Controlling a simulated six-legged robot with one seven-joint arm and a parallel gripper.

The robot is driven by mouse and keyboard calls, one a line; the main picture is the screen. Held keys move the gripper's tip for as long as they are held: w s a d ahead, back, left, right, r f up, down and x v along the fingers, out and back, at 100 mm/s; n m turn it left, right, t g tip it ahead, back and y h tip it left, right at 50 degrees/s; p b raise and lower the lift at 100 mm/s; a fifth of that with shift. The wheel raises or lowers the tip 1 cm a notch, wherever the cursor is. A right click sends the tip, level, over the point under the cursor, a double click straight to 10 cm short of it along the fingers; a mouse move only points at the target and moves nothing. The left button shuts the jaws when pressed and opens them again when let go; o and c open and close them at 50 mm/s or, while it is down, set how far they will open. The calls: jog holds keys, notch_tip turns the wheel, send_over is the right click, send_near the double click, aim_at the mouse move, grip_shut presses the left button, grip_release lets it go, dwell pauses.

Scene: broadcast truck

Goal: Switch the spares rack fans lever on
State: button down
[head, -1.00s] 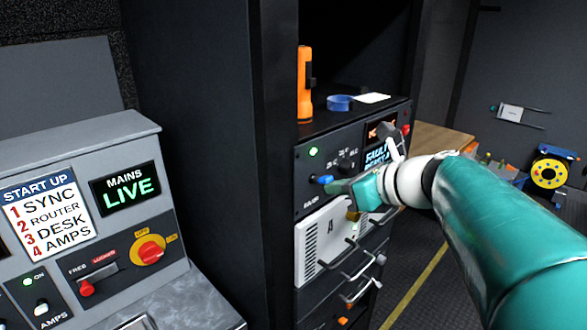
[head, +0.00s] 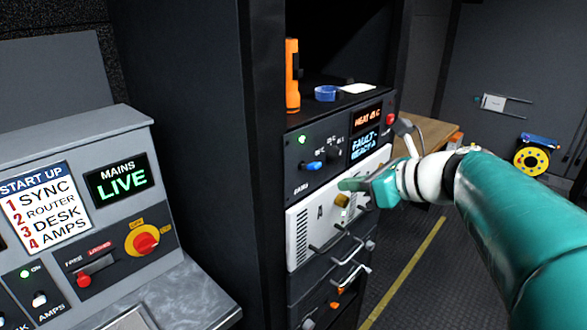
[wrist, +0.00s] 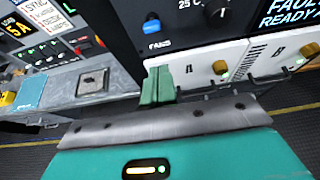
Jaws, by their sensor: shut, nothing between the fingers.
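The rack fans panel (head: 330,151) is black and carries a small blue lever (head: 313,166) at its lower left. The lever also shows in the wrist view (wrist: 152,25), just above the FANS label (wrist: 158,44). A green light (head: 301,139) glows above the lever. I cannot tell which end of its travel the lever is at. My gripper (head: 347,186) is shut and empty, to the right of and below the lever, apart from it. In the wrist view its green fingertips (wrist: 157,85) are in front of the white unit, below the label.
A black knob (head: 334,151) and a display (head: 365,133) are right of the lever. A white unit (head: 303,232) with handles lies below. An orange torch (head: 292,75) and blue tape roll (head: 327,93) stand on top. A grey console (head: 75,155) is at the left.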

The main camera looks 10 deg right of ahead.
jog(key=s+d+r, duration=0.1)
jog(key=s+r, duration=0.1)
jog(key=shift+s+d+r, duration=0.35)
jog(key=shift+d+r, duration=0.05)
jog(key=shift+f, duration=0.1)
jog(key=s+a+f+n+g+h, duration=0.2)
jog(key=s+f+n, duration=0.4)
jog(key=n, duration=0.8)
jog(key=s+a+f+n+g+h, duration=0.2)
jog(key=s+a+f+n+h, duration=0.3)
jog(key=f+n, duration=0.5)
jog(key=s+n, duration=0.2)
jog(key=n, duration=0.2)
jog(key=shift+a+n+g+h, duration=0.3)
jog(key=shift+n+g, duration=0.1)
